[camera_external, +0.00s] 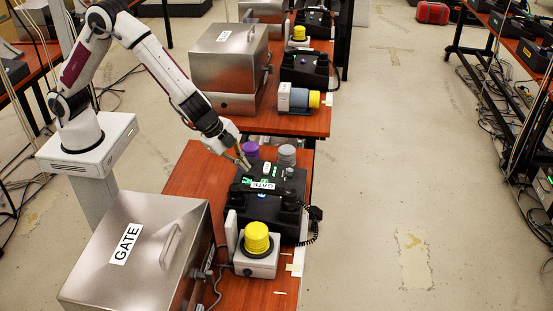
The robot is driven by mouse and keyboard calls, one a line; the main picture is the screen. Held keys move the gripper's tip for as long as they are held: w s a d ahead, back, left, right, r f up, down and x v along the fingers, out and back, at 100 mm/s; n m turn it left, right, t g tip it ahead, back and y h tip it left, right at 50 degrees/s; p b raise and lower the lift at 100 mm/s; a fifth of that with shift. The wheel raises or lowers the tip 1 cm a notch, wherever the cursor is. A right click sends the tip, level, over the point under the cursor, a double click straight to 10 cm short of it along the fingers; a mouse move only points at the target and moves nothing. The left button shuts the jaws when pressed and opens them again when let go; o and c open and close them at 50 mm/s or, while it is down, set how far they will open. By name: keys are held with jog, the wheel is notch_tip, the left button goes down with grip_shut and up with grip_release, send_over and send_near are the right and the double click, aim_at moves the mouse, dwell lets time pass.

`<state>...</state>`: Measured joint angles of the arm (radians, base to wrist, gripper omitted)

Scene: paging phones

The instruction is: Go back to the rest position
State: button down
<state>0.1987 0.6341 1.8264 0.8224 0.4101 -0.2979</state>
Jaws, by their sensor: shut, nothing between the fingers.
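My gripper (240,160) is shut and empty. It points down at the upper left part of a black paging phone (268,218) with a GATE label, over its small green-lit keys. The fingertips are very close to the phone's top face; I cannot tell whether they touch it. The handset lies across the front of the phone, with its coiled cord at the right. My arm reaches from its white base at the left, out over the wooden table (185,170).
A steel GATE box (135,255) and a yellow-capped unit (257,243) stand in front. Purple (251,149) and grey (287,154) knobs stand behind the phone. Another steel box (230,62) and phone (304,70) are on the farther table.

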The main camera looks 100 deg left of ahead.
jog(key=s+a+r+n+h, duration=0.1)
jog(key=s+r+n, duration=0.1)
jog(key=s+r, duration=0.6)
jog(key=s+a+r+n, duration=0.2)
jog(key=s+r, duration=0.5)
jog(key=s, duration=1)
jog(key=s+a+r+n+h, duration=0.1)
jog(key=s+r+n, duration=0.2)
jog(key=s+r, duration=0.5)
jog(key=shift+s+a+r+t+h, duration=0.15)
jog(key=shift+s+r+t+h, duration=0.15)
jog(key=shift+s, duration=2.4)
